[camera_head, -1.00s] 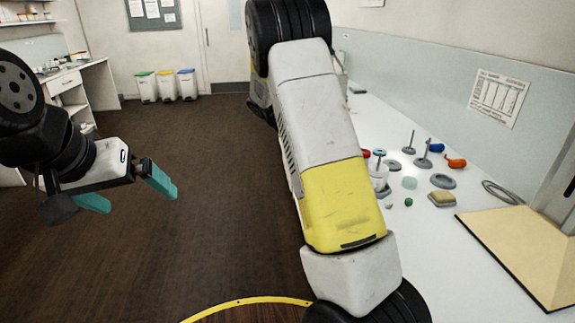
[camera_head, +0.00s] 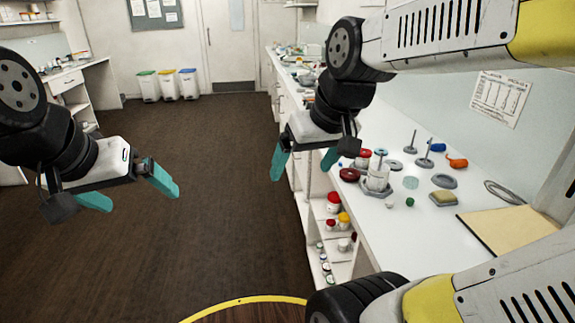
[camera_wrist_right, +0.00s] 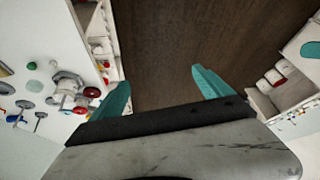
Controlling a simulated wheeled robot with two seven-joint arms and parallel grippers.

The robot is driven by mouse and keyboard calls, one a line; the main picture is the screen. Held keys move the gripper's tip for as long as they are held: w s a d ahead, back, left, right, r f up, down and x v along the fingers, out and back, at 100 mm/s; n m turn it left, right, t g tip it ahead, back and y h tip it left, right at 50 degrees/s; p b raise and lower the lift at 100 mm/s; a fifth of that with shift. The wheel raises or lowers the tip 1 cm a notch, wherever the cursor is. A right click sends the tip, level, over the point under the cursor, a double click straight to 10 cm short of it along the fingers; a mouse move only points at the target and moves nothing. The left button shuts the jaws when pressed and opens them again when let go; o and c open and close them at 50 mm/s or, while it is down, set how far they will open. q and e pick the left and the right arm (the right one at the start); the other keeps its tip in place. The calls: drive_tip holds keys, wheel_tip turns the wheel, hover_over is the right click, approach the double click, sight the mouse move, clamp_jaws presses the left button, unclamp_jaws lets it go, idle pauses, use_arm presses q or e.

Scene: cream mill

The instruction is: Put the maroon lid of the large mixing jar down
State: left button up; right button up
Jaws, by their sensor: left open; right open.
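A maroon lid (camera_head: 349,175) lies flat on the white counter near its front edge, just left of a pale jar (camera_head: 377,180) on a grey base. In the right wrist view the maroon lid (camera_wrist_right: 80,110) shows beside the jar (camera_wrist_right: 68,86). My right gripper (camera_head: 302,172) is open and empty, left of the lid and apart from it, over the floor side of the counter's front edge. Its fingers (camera_wrist_right: 160,78) also show empty in the right wrist view. My left gripper (camera_head: 140,202) is open and empty over the floor at the left.
A brighter red lid (camera_head: 364,153) is behind the maroon one. Shelves with jars (camera_head: 333,203) are below. The floor (camera_head: 200,240) is clear.

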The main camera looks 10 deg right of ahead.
drive_tip(key=shift+s+a+r+m+t, duration=0.1)
drive_tip(key=shift+s+a+m+t, duration=0.25)
drive_tip(key=shift+s, duration=0.4)
drive_tip(key=shift+s+a+r+m+t, duration=0.1)
drive_tip(key=shift+s+a+m+t, duration=0.25)
drive_tip(key=shift+s, duration=0.35)
